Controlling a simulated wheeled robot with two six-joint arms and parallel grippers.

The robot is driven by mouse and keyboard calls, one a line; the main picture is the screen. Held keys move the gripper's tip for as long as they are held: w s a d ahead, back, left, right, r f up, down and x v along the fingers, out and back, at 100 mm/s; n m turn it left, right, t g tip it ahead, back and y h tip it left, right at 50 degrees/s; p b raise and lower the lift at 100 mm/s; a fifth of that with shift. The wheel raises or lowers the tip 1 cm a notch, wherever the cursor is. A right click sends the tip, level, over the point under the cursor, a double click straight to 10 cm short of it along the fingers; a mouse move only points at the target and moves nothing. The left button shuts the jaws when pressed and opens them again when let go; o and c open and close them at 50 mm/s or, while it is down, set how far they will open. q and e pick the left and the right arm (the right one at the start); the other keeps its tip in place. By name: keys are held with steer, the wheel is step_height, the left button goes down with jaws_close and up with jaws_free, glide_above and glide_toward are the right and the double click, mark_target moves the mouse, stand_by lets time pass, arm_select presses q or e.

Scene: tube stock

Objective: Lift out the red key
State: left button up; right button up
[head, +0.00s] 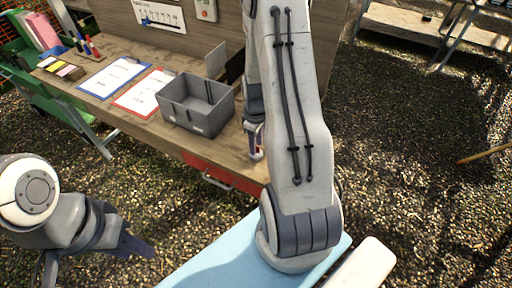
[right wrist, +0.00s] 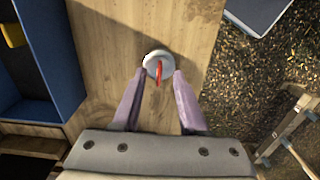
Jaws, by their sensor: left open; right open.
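The red key (right wrist: 159,76) shows in the right wrist view as a narrow red piece at a round pale holder (right wrist: 153,58), near the edge of a wooden top. My right gripper (right wrist: 159,84) is open, with one finger on each side of the key and the holder; I see no clear contact. In the head view my right gripper (head: 256,150) is at the table's right end, mostly hidden by my arm, and the key cannot be made out there. My left gripper (head: 138,246) is open and empty over the gravel, away from the table.
A grey open bin (head: 197,105) stands on the wooden table (head: 135,122) left of my right gripper. Red-edged (head: 143,93) and blue-edged (head: 114,76) sheets lie further left. A blue-walled compartment (right wrist: 62,60) fills the left of the right wrist view. A light blue surface (head: 215,262) is in front.

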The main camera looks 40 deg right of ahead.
steer(key=shift+f, duration=0.95)
jaws_close()
steer(key=shift+r, duration=0.1)
